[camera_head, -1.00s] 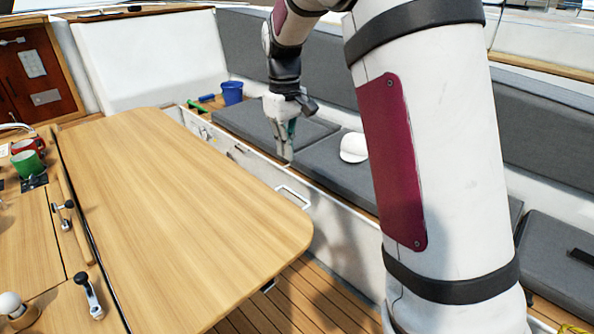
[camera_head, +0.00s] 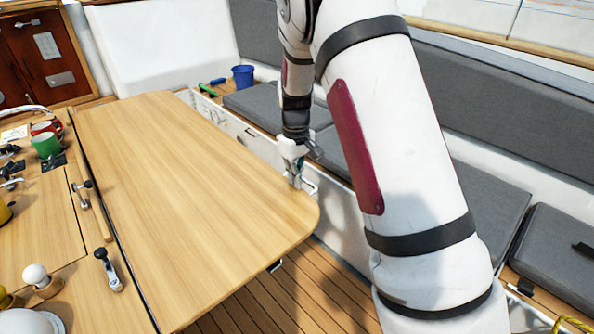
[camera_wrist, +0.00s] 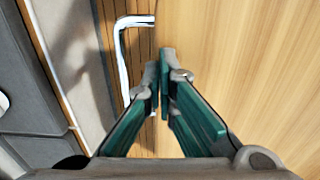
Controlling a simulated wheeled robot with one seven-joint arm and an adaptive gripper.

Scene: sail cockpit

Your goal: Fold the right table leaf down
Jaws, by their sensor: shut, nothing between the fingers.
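The right table leaf (camera_head: 195,190) is a wide pale wooden panel with rounded corners. It lies raised and level beside the table's middle part (camera_head: 40,205), with a dark seam between them. My gripper (camera_head: 296,184) points down at the leaf's right edge, near its front corner. In the wrist view my gripper (camera_wrist: 160,70) has its green-sided fingers together and empty, at the edge of the leaf (camera_wrist: 245,50). I cannot tell whether they touch it. A bent metal handle (camera_wrist: 121,50) shows just left of the fingertips. The leaf's underside is hidden.
A white bench front with grey cushions (camera_head: 265,105) runs along the right, close beyond the leaf. A blue bucket (camera_head: 243,76) stands at the back. Mugs, such as the green mug (camera_head: 46,145), and winch-like handles stand on the table's left. The slatted floor (camera_head: 310,280) in front is clear.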

